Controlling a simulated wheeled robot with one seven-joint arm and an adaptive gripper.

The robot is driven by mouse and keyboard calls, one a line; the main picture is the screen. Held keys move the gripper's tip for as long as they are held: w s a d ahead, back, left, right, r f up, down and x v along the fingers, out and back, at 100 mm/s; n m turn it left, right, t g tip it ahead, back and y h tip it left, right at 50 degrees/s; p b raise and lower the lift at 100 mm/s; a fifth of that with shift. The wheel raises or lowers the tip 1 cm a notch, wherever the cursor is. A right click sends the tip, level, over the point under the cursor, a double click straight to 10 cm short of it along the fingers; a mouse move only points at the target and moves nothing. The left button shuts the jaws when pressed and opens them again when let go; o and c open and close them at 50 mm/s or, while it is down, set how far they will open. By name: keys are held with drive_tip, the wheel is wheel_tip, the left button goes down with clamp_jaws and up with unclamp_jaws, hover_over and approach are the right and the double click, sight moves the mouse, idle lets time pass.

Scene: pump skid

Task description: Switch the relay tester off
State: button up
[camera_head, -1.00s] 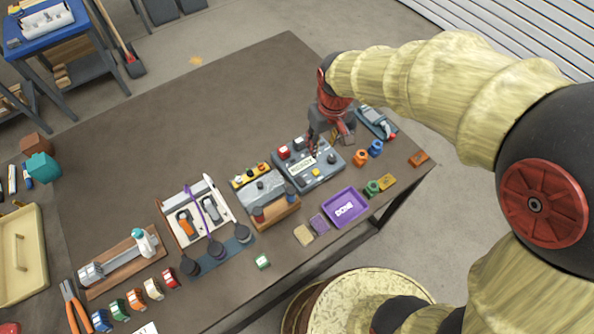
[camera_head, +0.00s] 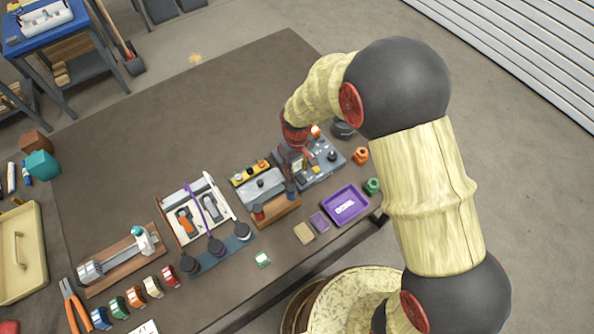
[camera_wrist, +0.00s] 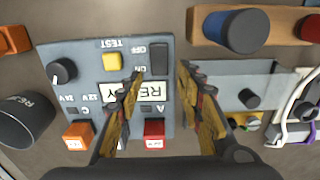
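The relay tester (camera_head: 325,173) is a grey box on the bench, partly hidden by my gripper (camera_head: 297,165) in the head view. In the wrist view the tester (camera_wrist: 85,103) appears upside down. It has a black rocker switch (camera_wrist: 158,61) marked OFF and ON, a yellow TEST button (camera_wrist: 112,62), a black knob (camera_wrist: 63,71), and orange (camera_wrist: 78,135) and red (camera_wrist: 154,133) blocks. My gripper (camera_wrist: 161,74) is open and empty, its fingertips above the tester's edge on either side of the switch. I cannot tell whether they touch it, nor the switch's position.
A grey box with a black knob (camera_wrist: 247,98) stands close beside the tester, under my right finger. A wooden block with a blue cylinder (camera_wrist: 229,30) is nearby. A purple tray (camera_head: 345,204) lies in front.

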drive_tip(key=shift+f, duration=0.45)
clamp_jaws()
idle(0.3)
